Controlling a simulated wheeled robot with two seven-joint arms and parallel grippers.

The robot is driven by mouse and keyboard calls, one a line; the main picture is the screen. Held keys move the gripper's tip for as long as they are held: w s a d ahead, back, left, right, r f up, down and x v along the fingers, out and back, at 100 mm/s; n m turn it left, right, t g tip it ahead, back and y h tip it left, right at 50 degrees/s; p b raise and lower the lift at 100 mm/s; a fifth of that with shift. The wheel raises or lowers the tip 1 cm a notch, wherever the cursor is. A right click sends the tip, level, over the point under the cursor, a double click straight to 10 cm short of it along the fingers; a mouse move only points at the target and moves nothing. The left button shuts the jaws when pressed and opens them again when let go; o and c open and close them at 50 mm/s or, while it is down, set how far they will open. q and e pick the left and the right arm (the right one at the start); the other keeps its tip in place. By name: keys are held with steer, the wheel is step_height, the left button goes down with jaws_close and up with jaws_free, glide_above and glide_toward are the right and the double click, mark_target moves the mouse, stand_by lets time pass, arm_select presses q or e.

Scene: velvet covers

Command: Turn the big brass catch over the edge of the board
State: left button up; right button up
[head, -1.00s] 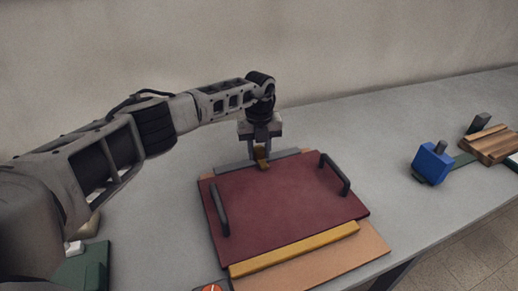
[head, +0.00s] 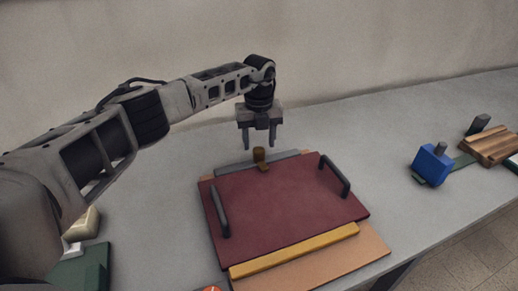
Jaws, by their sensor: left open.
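The board (head: 285,210) is dark red with two black handles, the left handle (head: 219,211) and the right handle (head: 335,175). It lies flat on a tan base (head: 345,257). The big brass catch (head: 260,157) stands at the middle of the board's far edge, in front of a grey strip (head: 287,156). It appears to reach over that edge onto the board. My left gripper (head: 260,146) is open and empty above and just behind the catch, apart from it. My right gripper is not in view.
A yellow bar (head: 295,250) lies along the board's near edge. A blue block (head: 432,164) and a wooden block (head: 491,146) stand at the right. A green item (head: 80,267) is at the lower left. The grey table (head: 385,120) is clear behind and right of the board.

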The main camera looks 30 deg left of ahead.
mark_target(259, 150)
arm_select(q)
step_height(259, 150, up, 12)
stand_by(0.3)
steer(key=shift+f, duration=0.1)
